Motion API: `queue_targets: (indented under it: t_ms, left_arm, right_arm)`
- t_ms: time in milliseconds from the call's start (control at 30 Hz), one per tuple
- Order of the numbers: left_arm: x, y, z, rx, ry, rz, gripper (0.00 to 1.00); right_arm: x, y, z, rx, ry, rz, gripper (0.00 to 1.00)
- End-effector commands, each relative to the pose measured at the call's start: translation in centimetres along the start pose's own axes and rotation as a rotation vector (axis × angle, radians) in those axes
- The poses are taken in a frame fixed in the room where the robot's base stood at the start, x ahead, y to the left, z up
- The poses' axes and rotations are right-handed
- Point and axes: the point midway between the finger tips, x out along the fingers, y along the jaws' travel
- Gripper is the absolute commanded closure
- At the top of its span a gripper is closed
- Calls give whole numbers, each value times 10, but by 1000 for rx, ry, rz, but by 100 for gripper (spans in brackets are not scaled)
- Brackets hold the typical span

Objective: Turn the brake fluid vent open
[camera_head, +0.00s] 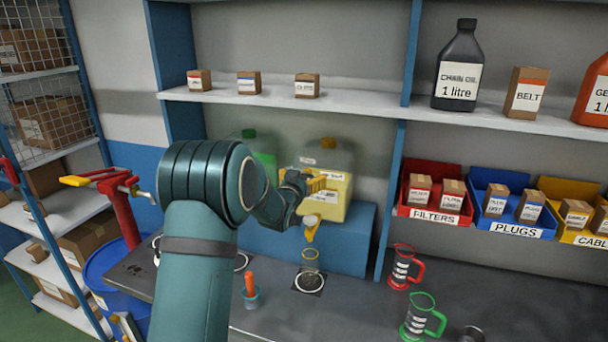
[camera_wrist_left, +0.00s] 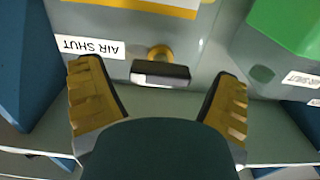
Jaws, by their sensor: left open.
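A pale yellow jug (camera_head: 336,208) stands on a blue block (camera_head: 345,240) at the back of the bench, with a yellow tap (camera_head: 311,230) at its front. In the left wrist view, a vent (camera_wrist_left: 160,72) with a black bar handle and yellow stem sits on the container face, beside an "AIR SHUT" label (camera_wrist_left: 90,47). The bar lies crosswise in that view. My left gripper (camera_head: 312,186) is open at the jug; the wrist view shows its fingers (camera_wrist_left: 158,105) on either side of the handle, apart from it. My arm and gripper hide part of the jug. My right gripper is not in view.
A green jug (camera_head: 264,160) stands left of the yellow one. A yellow-marked measuring cup (camera_head: 309,280) is below the tap. Red (camera_head: 401,268) and green (camera_head: 419,318) cups stand to the right. A shelf (camera_head: 345,101) runs above; a red pump (camera_head: 124,212) is at left.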

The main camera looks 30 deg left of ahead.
Motion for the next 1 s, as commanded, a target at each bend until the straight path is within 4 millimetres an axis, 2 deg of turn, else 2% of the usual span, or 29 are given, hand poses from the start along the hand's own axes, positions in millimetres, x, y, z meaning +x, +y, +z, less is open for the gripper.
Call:
queue_targets:
  t_ms: [133, 400, 433, 467, 600, 633, 1000]
  left_arm:
    - [7, 0, 0, -1, 1, 0, 11]
    - [8, 0, 0, -1, 1, 0, 11]
    - [8, 0, 0, -1, 1, 0, 15]
    - [8, 0, 0, -1, 1, 0, 26]
    - [8, 0, 0, -1, 1, 0, 75]
    - [8, 0, 0, -1, 1, 0, 79]
    - [8, -1, 2, -33, 1, -1, 79]
  right_arm:
    - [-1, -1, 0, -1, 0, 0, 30]
    - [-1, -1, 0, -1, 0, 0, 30]
    - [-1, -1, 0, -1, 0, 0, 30]
    - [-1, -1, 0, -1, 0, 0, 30]
    - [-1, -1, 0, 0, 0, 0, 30]
    - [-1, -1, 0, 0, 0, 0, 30]
    - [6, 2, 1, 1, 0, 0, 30]
